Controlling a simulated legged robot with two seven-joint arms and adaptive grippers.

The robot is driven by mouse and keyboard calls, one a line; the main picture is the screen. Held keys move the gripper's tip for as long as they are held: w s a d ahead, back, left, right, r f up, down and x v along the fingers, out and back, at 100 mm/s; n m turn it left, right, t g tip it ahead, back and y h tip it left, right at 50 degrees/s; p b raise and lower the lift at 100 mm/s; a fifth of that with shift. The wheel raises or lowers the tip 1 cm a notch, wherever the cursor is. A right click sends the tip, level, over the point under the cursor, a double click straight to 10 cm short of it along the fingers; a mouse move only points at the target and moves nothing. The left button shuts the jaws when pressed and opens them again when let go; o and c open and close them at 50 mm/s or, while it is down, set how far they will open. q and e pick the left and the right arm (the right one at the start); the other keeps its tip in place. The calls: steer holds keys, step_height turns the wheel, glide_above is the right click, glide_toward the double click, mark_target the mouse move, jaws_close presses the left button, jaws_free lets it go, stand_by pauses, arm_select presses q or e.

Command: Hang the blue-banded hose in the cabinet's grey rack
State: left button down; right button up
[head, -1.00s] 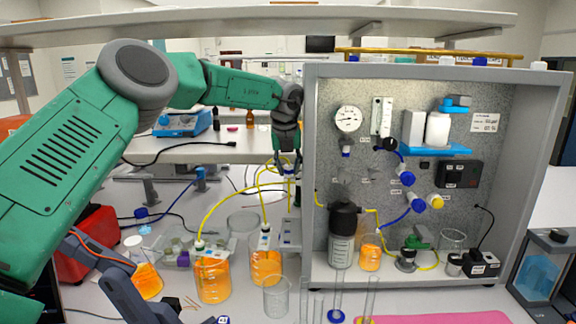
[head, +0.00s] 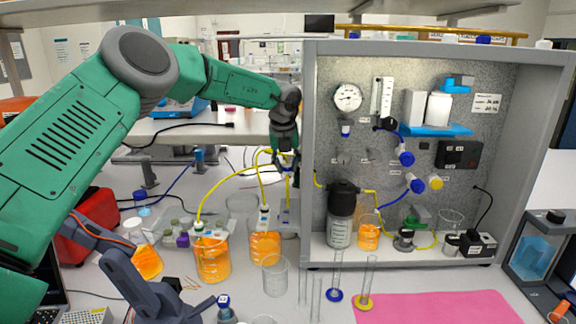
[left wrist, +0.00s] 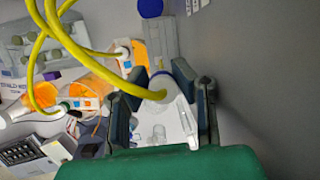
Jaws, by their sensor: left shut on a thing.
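My left gripper (head: 285,165) is beside the cabinet's left wall. It is shut on a pale, round hose end with a blue band (left wrist: 158,88), which shows between the fingers in the left wrist view (left wrist: 152,108). The yellow hose (left wrist: 88,75) runs from this end up and to the left. In the head view, yellow hoses (head: 262,180) arc down to two bottles of orange liquid. A grey rack (head: 289,218) is on the cabinet's outer left side, just below the gripper. The fingers partly hide the held end, and I cannot tell whether it touches the rack. My right gripper is not in view.
The grey cabinet (head: 308,140) stands right of the gripper, with gauges, valves and vessels inside. Orange bottles (head: 212,262) and an empty beaker (head: 275,275) stand in front. Glass cylinders stand near a pink mat (head: 440,308). A shelf (head: 250,12) crosses overhead.

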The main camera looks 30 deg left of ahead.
arm_select(q)
steer(key=shift+a+f, duration=0.1)
steer(key=shift+a, duration=0.25)
steer(key=m, duration=0.1)
steer(key=m+b, duration=0.1)
steer(key=shift+d+f+m+h+b, duration=0.3)
steer(key=shift+m+h+b, duration=0.05)
steer(key=shift+m+h, duration=0.05)
steer(key=shift+r+m, duration=0.15)
steer(key=shift+m, duration=0.55)
steer(key=shift+a, duration=0.1)
